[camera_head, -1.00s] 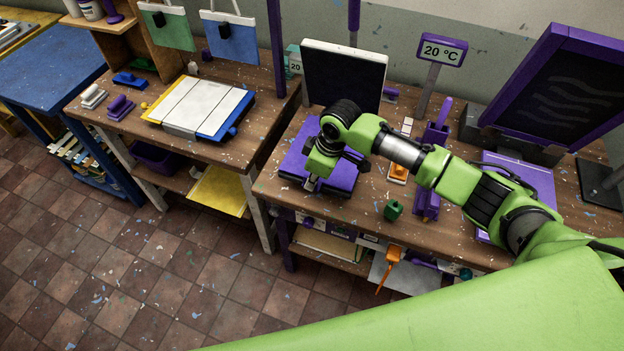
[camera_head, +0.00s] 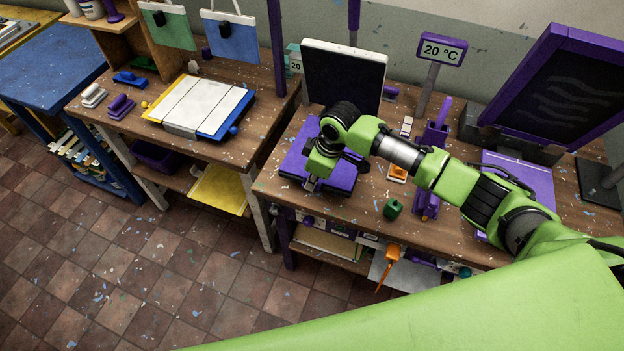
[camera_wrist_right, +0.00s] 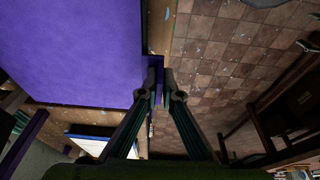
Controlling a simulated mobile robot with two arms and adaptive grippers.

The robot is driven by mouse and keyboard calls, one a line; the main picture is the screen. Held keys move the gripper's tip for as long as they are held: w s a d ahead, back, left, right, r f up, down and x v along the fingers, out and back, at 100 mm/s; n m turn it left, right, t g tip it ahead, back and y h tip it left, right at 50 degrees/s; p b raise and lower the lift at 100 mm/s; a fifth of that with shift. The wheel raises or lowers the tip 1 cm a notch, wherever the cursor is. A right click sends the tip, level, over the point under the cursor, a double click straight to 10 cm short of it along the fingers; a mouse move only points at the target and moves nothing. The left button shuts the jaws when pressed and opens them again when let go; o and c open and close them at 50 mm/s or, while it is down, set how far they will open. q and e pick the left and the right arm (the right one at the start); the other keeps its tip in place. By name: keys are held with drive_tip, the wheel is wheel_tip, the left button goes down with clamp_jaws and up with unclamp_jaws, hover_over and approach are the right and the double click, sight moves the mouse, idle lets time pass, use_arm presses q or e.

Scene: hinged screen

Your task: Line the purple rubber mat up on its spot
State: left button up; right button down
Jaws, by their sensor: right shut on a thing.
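The purple rubber mat (camera_head: 341,179) lies flat near the front left of the right-hand workbench, in front of an upright dark screen (camera_head: 341,78) with a pale edge. In the right wrist view a broad purple surface (camera_wrist_right: 70,50) fills the upper left. My left gripper is not in view.
A small green block (camera_head: 393,209), an orange-based item (camera_head: 397,172) and a purple holder (camera_head: 430,165) stand right of the mat. A temperature sign (camera_head: 442,50) rises behind. A second purple screen (camera_head: 560,85) stands at right. The bench's front edge is close to my gripper.

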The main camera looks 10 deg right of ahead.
drive_tip(key=shift+f, duration=0.15)
drive_tip(key=c, duration=2.2)
unclamp_jaws()
drive_tip(key=shift+o, duration=0.2)
drive_tip(key=shift+c, duration=0.4)
drive_tip(key=shift+r, duration=3.5)
